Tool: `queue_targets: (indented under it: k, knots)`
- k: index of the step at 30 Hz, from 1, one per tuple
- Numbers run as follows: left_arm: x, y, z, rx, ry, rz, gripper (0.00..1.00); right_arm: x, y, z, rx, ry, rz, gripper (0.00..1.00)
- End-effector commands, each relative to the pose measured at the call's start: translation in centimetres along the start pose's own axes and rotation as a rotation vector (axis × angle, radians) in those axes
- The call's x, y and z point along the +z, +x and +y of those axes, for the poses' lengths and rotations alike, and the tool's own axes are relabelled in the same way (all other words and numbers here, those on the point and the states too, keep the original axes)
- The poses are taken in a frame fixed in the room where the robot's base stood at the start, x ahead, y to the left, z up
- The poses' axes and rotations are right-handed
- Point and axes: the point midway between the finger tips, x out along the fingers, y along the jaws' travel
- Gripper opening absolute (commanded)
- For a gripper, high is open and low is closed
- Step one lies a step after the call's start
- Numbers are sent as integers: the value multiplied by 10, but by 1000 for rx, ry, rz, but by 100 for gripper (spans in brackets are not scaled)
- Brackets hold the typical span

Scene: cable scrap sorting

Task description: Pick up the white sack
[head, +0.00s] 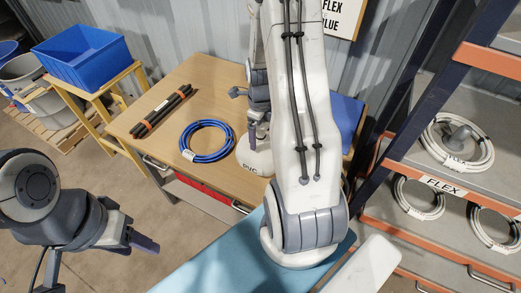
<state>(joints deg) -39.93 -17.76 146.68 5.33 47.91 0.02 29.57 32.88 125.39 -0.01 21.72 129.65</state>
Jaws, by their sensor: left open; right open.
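The white sack (246,160), marked PVC, stands on the wooden table near its front edge. My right arm's pale link hides its right side. My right gripper (253,133) points down over the sack, its fingertips at the sack's top. It is open, but the arm hides part of it, and I cannot tell whether it touches the sack. My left gripper (135,243) is open and empty at the lower left, in front of the table and well away from the sack.
A blue cable coil (207,141) lies just left of the sack, with a bundle of dark cables (160,112) further left. A blue bin (80,56) stands on a yellow stand at the left. A shelf (421,181) with several white coils rises at the right.

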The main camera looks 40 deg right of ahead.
Motion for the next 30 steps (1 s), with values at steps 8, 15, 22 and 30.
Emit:
queue_targets:
  k: [8, 15, 22, 30]
  knots:
    - [0, 0, 0, 0, 0, 0, 50, 0, 0, 0, 0, 0, 0, 35]
    - [0, 0, 0, 0, 0, 0, 50, 1, -2, -1, -2, 0, -2, 0]
    - [0, 1, 0, 0, 0, 0, 50, 1, -6, -1, -3, 0, -3, 0]
    - [0, 6, 0, 0, 0, 0, 50, 2, -47, -2, -9, 0, -7, 0]
